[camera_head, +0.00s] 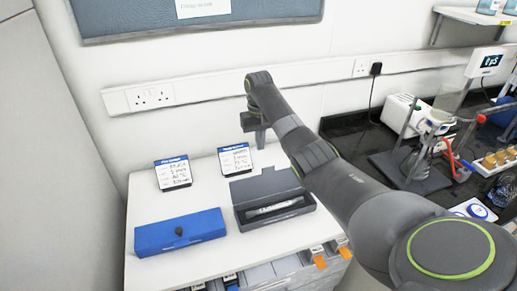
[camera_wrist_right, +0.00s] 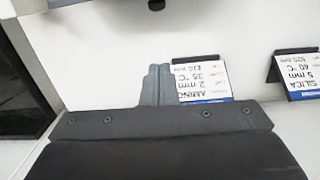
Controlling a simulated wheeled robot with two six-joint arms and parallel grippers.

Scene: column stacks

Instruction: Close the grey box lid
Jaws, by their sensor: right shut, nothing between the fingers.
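The grey box (camera_head: 275,218) sits on the white cabinet top in the head view, with a pale tube-like item (camera_head: 276,207) lying inside. Its dark grey lid (camera_head: 262,185) is open, raised along the back edge. My left gripper is not in view.
A closed blue box (camera_head: 180,233) with a dark knob stands left of the grey box. Two label cards (camera_head: 173,172) (camera_head: 236,159) stand behind the boxes. A socket rail (camera_head: 150,97) runs along the wall. A dark bench with lab equipment (camera_head: 413,165) is at the right.

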